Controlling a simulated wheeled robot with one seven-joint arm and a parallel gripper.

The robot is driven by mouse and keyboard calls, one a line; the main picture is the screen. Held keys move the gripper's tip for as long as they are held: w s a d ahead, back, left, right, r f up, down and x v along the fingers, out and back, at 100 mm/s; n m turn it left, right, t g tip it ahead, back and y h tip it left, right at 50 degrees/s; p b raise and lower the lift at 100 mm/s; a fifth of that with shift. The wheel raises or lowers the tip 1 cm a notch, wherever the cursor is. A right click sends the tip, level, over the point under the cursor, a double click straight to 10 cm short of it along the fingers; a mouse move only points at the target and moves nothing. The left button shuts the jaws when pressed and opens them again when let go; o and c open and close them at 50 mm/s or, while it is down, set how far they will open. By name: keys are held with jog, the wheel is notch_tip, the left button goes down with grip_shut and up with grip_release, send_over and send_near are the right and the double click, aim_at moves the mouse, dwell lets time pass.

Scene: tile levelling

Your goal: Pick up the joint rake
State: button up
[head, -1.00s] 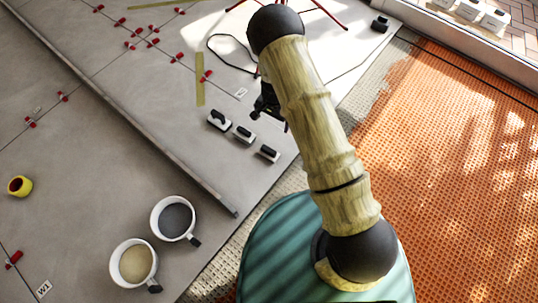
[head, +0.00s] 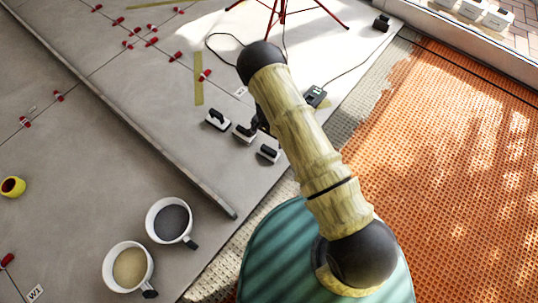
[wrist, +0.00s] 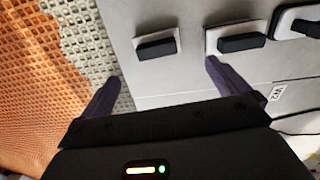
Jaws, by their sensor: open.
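Three hand tools with white bases and black handles lie in a row on the grey tile floor. In the head view they are a left one (head: 217,120), a middle one (head: 244,134) and a right one (head: 268,153). I cannot tell which of them is the joint rake. My gripper (head: 262,122) is mostly hidden behind my arm, close to the middle and right tools. In the wrist view my gripper (wrist: 162,70) is open and empty. The right tool (wrist: 157,46) shows ahead between its fingers; the middle tool (wrist: 237,38) is beyond one fingertip.
Two white buckets (head: 170,220) (head: 128,268) stand at the lower left. A long bar (head: 150,142) lies across the tiles. A red tripod (head: 283,12) and a small black device (head: 316,96) with a cable are beyond my arm. Orange matting (head: 450,160) covers the right.

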aim_at(269, 149)
notch_tip(269, 149, down, 7)
jog(key=b, duration=0.3)
jog(key=shift+r, duration=0.2)
jog(key=f+b, duration=0.4)
jog(key=f, duration=0.1)
jog(key=shift+s+d+f+b, duration=0.15)
jog(key=shift+d+b, duration=0.1)
jog(key=shift+b, duration=0.1)
jog(key=c, duration=0.9)
notch_tip(269, 149, up, 10)
jog(key=p, duration=0.6)
